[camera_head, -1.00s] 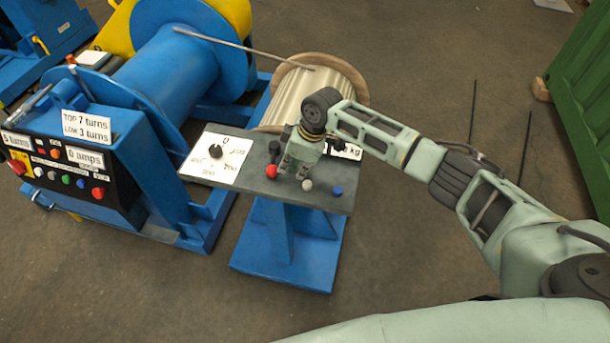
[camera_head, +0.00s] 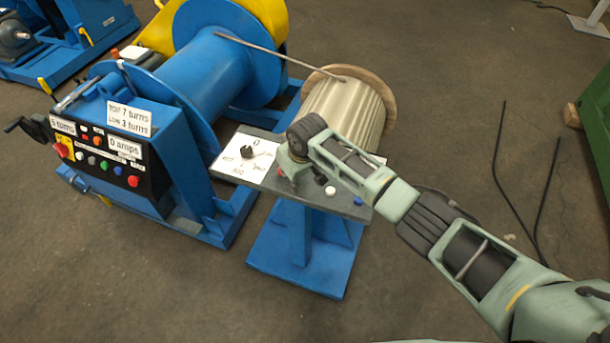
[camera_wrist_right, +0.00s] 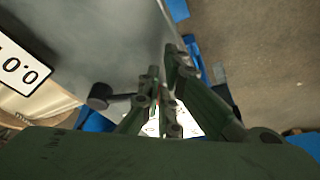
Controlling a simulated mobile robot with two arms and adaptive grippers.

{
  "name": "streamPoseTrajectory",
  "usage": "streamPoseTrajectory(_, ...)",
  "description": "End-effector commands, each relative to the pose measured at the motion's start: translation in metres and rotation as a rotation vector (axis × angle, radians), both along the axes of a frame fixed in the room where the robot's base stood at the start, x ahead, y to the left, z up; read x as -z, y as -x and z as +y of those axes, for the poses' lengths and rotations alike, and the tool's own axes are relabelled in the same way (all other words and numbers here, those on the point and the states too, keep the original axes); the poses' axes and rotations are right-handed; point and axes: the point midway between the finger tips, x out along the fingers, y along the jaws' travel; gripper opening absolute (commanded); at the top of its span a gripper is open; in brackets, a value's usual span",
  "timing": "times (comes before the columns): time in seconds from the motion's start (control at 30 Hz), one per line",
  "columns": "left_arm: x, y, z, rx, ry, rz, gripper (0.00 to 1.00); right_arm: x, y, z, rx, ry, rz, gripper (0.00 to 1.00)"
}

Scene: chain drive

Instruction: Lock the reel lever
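A blue winch has a large blue reel (camera_head: 190,70) and a black control panel with several coloured buttons (camera_head: 100,165). A thin lever (camera_head: 75,95) lies along the top of its panel box. I cannot tell which part is the reel lever. My left gripper is out of view.
A white button (camera_head: 330,191) and a blue button (camera_head: 358,201) sit on the console, right of my gripper. A spool of pale rope (camera_head: 345,110) stands behind it, with a rod (camera_head: 270,52) reaching to it.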

Motion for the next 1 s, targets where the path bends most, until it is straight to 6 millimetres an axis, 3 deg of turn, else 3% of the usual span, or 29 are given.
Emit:
streamPoseTrajectory(0.23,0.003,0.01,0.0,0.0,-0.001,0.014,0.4,0.006,-0.006,0.01,0.126,0.011,0.005,0.0)
streamPoseTrajectory(1.0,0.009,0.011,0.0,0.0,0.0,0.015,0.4,0.002,-0.012,0.024,0.126,0.005,0.003,0.0)
